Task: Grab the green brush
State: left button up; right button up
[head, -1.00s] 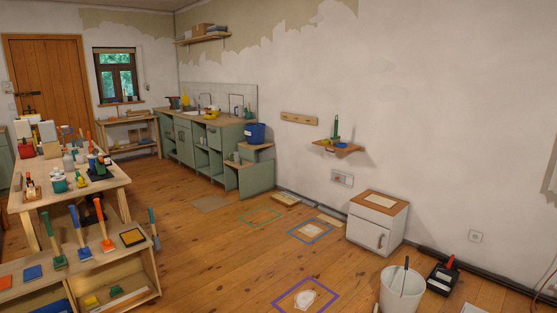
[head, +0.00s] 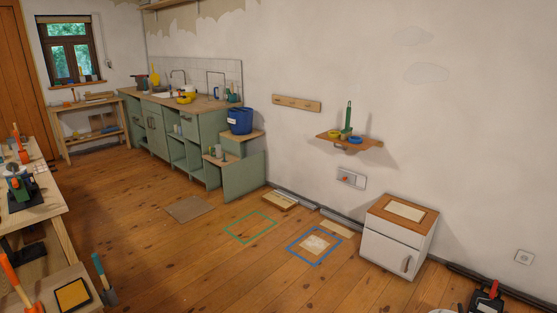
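A green brush (head: 348,117) with a long upright handle stands on a small wooden wall shelf (head: 370,144) right of the middle in the head view. Its lower end is small in the picture, so its bristles cannot be made out. It stands between a yellow ring-like item (head: 334,135) and a blue one (head: 355,140). Neither of my grippers is in view.
A white cabinet (head: 388,247) stands on the floor below and right of the shelf. A green kitchen counter (head: 208,125) lines the wall at left. A workbench (head: 35,207) is at the left edge. The wooden floor between is mostly open, with taped outlines (head: 291,245).

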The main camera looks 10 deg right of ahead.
aim_at(347, 132)
jog(key=i+l+z, duration=0.15)
jog(key=i, duration=0.35)
jog(key=i+z, duration=0.15)
jog(key=i, duration=0.35)
jog(key=i+j+z, duration=0.15)
jog(key=i, duration=0.35)
jog(key=i+z, duration=0.2)
jog(key=i, duration=0.3)
jog(key=i+j+z, duration=0.15)
jog(key=i, duration=0.35)
jog(key=i+j+z, duration=0.15)
jog(key=i+j, duration=0.15)
jog(key=i, duration=0.2)
